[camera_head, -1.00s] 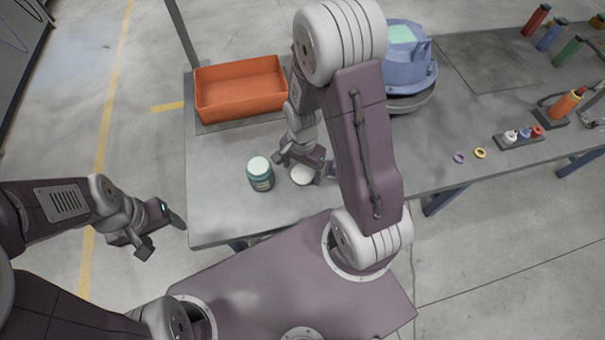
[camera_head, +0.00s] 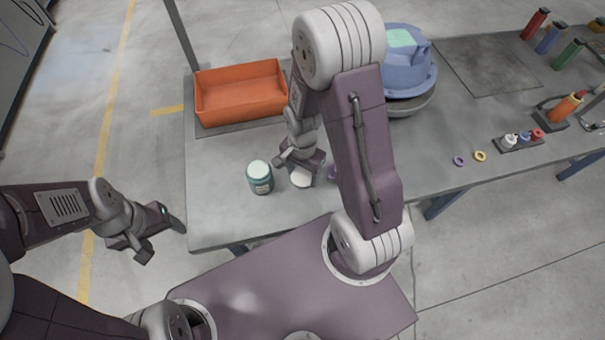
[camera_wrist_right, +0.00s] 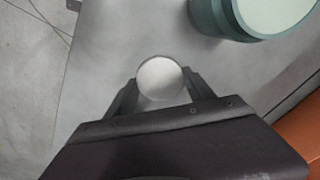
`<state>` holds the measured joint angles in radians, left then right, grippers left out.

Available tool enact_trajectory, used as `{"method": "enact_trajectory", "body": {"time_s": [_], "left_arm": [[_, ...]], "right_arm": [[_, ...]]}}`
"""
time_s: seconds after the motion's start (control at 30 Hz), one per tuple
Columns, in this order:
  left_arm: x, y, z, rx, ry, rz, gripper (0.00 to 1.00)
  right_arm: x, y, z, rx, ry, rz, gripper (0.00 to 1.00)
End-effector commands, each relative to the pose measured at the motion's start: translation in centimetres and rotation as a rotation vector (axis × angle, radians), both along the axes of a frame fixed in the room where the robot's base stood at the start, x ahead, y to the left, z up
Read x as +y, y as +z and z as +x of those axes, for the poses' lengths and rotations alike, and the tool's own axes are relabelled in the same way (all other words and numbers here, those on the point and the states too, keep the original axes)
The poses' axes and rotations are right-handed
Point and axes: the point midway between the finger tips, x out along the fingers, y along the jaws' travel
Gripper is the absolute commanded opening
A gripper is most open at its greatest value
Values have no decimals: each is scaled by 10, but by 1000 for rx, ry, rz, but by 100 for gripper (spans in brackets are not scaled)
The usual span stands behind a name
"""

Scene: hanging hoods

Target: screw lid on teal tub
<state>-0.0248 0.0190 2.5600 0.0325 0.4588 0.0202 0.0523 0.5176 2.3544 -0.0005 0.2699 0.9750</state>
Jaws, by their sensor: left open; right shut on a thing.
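The teal tub (camera_head: 260,178) stands upright on the grey table, left of my right gripper. It shows a pale, flat top and a label on its side. In the right wrist view the tub (camera_wrist_right: 238,22) is at the upper right, apart from the fingers. The round white lid (camera_head: 301,179) is at my right gripper (camera_head: 299,172). In the right wrist view the lid (camera_wrist_right: 161,78) sits between the two fingertips, which are shut on it. I cannot tell whether it touches the table. My left gripper (camera_head: 158,238) is open and empty, off the table's left edge.
An orange bin (camera_head: 240,92) stands at the back left of the table (camera_head: 215,215). A blue housing (camera_head: 405,65) is behind my right arm. Small purple and yellow rings (camera_head: 480,156) and several bottles are to the right. The table's front left is clear.

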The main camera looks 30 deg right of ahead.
Motion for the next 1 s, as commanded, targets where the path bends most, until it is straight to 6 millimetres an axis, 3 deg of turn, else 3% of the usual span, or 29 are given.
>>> {"method": "enact_trajectory", "body": {"time_s": [0.23, 0.6, 0.8, 1.0], "left_arm": [[0, 10, 0, 0, 0, 0, 67], [0, 16, 0, 0, 0, 0, 67], [0, 18, 0, 0, 0, 0, 67], [0, 19, 0, 0, 0, 0, 67]], "right_arm": [[-1, 43, 1, -7, -1, 0, 24], [-69, 88, -48, -4, -8, -1, 24], [-90, 102, -64, -1, -4, 0, 24], [-95, 106, -68, 0, 0, 0, 24]]}}
